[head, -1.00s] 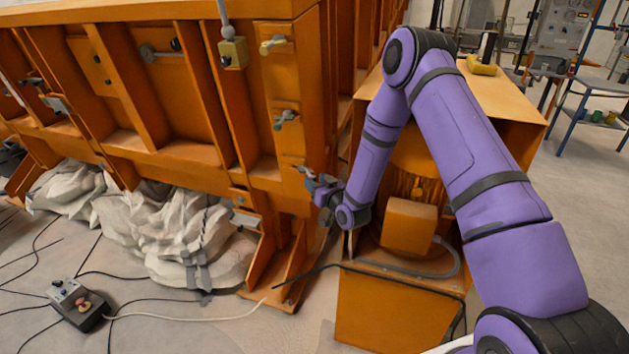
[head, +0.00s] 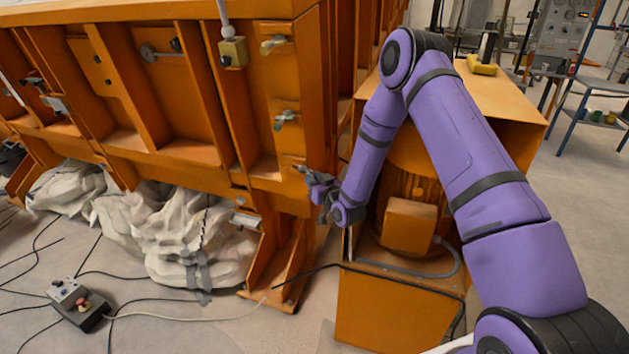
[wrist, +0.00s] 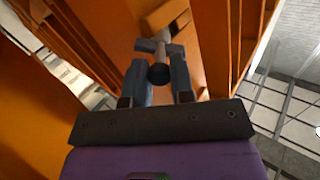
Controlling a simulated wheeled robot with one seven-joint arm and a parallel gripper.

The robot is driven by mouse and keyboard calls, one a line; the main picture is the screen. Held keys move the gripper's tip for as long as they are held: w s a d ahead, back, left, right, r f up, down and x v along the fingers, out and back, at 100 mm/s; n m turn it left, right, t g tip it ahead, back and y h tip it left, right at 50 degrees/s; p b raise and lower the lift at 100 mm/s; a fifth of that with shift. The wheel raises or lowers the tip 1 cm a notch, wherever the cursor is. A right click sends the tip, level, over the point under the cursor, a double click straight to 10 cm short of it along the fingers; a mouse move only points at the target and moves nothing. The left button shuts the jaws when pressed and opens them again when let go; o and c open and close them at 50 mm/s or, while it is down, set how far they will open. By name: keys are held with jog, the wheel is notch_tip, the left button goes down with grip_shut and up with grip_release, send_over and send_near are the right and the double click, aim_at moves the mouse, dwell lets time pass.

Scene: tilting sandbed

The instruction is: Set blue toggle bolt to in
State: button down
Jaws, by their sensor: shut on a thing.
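My gripper (head: 318,184) is at the lowest bolt on the right-hand post of the orange frame. In the wrist view my gripper (wrist: 159,68) has its two blue-grey fingers either side of the toggle bolt (wrist: 158,74), shut on it. The bolt shows as a grey rod with a dark round end towards the camera and a flat grey piece behind it. Its blue colour is hard to make out. In the head view my gripper mostly hides this bolt. I cannot tell whether it is in or out.
Above it on the same post are a grey-green bolt (head: 285,118) and a yellowish bolt (head: 273,44). White sacks (head: 190,240) and a control box (head: 77,303) lie on the floor at left.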

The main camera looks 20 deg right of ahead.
jog(key=w+a+m+t+h, duration=0.1)
jog(key=a+m+h, duration=0.3)
jog(key=a, duration=0.5)
jog(key=h, duration=0.2)
jog(key=shift+w+f+m+h, duration=0.2)
jog(key=shift+w+m+h, duration=0.1)
jog(key=shift+m, duration=0.1)
jog(key=shift+a+r, duration=0.1)
dwell(0.3)
jog(key=c, duration=1)
grip_release()
jog(key=shift+w+a, duration=0.15)
jog(key=shift+d, duration=0.2)
